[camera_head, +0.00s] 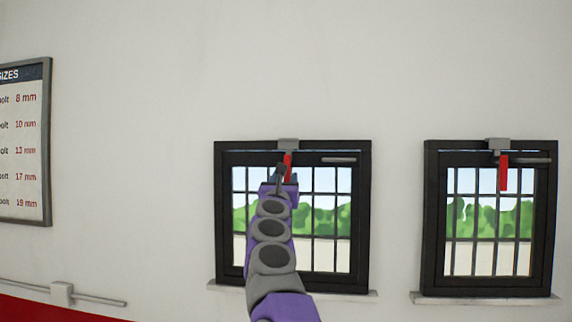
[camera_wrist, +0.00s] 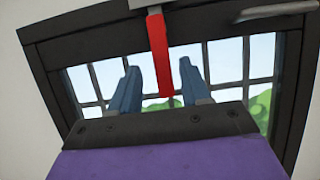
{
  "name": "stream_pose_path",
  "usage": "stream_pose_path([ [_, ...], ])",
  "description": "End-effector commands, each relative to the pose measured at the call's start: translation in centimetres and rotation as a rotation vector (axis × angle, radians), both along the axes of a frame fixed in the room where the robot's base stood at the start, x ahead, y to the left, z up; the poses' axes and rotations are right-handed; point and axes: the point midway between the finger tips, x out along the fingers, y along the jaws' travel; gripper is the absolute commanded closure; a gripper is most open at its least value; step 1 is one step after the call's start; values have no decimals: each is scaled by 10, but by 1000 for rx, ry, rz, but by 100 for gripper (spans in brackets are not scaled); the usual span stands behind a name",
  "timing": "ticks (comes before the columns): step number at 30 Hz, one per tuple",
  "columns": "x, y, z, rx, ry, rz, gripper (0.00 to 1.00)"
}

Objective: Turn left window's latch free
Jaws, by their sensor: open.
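The left window (camera_head: 361,215) has a dark frame with a barred pane. Its red latch (camera_head: 288,165) hangs down from a grey mount (camera_head: 288,144) at the middle of the top frame, partly hidden by my arm in the head view. In the wrist view the red latch (camera_wrist: 159,55) hangs nearly straight down, its lower end between the two blue fingers. My gripper (camera_wrist: 158,72) is open, with one finger on each side of the latch and visible gaps to both. The gripper also shows in the head view (camera_head: 281,177), just below the latch.
A grey bar handle (camera_head: 340,160) sits on the left window's upper right, near the latch. A right window (camera_head: 548,215) has its own red latch (camera_head: 504,173) hanging down. A sizes chart (camera_head: 47,140) and a pipe (camera_head: 95,298) are on the wall at left. Sills jut out below both windows.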

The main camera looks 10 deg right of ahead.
Motion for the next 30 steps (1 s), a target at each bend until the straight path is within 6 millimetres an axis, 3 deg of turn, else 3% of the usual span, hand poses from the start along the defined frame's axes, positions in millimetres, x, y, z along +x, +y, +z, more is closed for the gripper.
stream_pose_path([
  [4, 12, -6, 12, -2, -3, -3, 53],
  [12, 29, -10, 16, -2, 0, 1, 53],
  [25, 33, -11, 16, 0, -2, 1, 53],
  [30, 33, -11, 16, 0, -2, 1, 68],
])
